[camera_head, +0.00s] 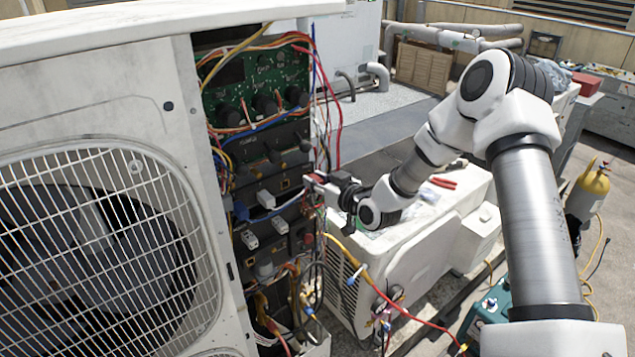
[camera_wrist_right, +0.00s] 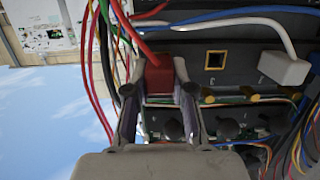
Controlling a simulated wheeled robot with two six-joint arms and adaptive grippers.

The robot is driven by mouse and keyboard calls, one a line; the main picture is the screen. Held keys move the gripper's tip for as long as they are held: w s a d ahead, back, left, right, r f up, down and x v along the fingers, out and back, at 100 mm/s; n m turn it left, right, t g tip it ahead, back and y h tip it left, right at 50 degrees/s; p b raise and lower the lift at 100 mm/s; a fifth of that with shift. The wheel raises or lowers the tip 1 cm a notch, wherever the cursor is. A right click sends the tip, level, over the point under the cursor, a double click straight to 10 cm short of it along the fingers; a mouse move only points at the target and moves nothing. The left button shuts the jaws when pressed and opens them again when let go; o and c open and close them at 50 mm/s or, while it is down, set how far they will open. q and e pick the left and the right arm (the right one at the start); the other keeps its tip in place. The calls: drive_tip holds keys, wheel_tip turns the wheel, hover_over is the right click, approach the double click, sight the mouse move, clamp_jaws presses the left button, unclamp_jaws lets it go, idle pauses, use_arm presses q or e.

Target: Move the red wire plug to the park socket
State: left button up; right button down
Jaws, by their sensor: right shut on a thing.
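The red wire plug (camera_wrist_right: 160,76) is a red block with a red wire, between the fingers of my right gripper (camera_wrist_right: 160,98). In the head view my right gripper (camera_head: 318,184) is shut on it at the right edge of the open unit's dark socket panel. I cannot tell whether the plug is seated in a socket or just in front of one. An empty square socket (camera_wrist_right: 215,60) is beside it, and it also shows in the head view (camera_head: 285,184). No readable label tells which socket is the park socket. My left gripper is not in view.
A white plug (camera_wrist_right: 283,68) sits beyond the empty socket. More white plugs (camera_head: 250,240) are in the row below. Loose coloured wires (camera_head: 322,95) hang close to the gripper. A green circuit board (camera_head: 258,95) is above, and a second condenser (camera_head: 420,245) stands at right.

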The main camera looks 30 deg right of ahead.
drive_tip(key=shift+w+r+b, duration=0.15)
drive_tip(key=shift+w+b, duration=0.15)
drive_tip(key=shift+w, duration=0.25)
idle(0.4)
drive_tip(key=c, duration=0.9)
unclamp_jaws()
drive_tip(key=shift+w, duration=0.1)
drive_tip(key=a+v, duration=0.1)
drive_tip(key=v, duration=1)
drive_tip(key=shift+s+d, duration=0.4)
drive_tip(key=shift+s, duration=0.05)
